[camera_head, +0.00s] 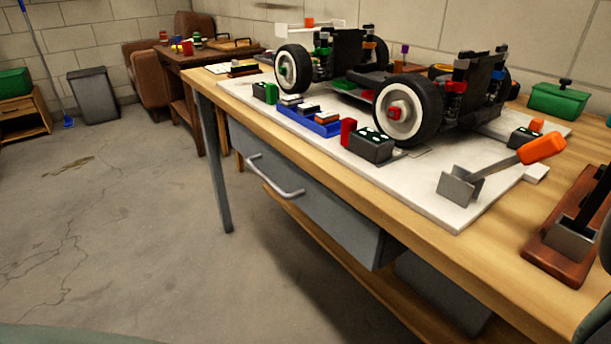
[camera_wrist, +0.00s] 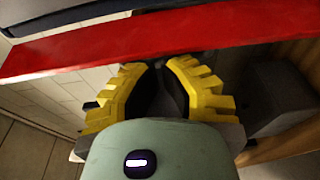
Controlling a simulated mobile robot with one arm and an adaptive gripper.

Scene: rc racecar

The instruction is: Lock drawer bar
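A long red bar (camera_wrist: 90,48) runs across the upper part of the wrist view, slightly tilted. My gripper (camera_wrist: 163,66) has yellow ribbed fingers that curve in towards each other just below the bar. Their tips are close together at a dark narrow part, and I cannot tell whether they hold it or touch the bar. In the head view a grey drawer (camera_head: 300,190) with a metal handle (camera_head: 272,180) hangs under the workbench. The red bar and my gripper do not show in the head view.
The wooden workbench (camera_head: 450,258) carries a white board (camera_head: 420,195) with a partly built race car (camera_head: 405,105) and an orange-handled tool (camera_head: 540,149). A dark block (camera_wrist: 280,95) is right of my fingers. The concrete floor left of the bench is clear.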

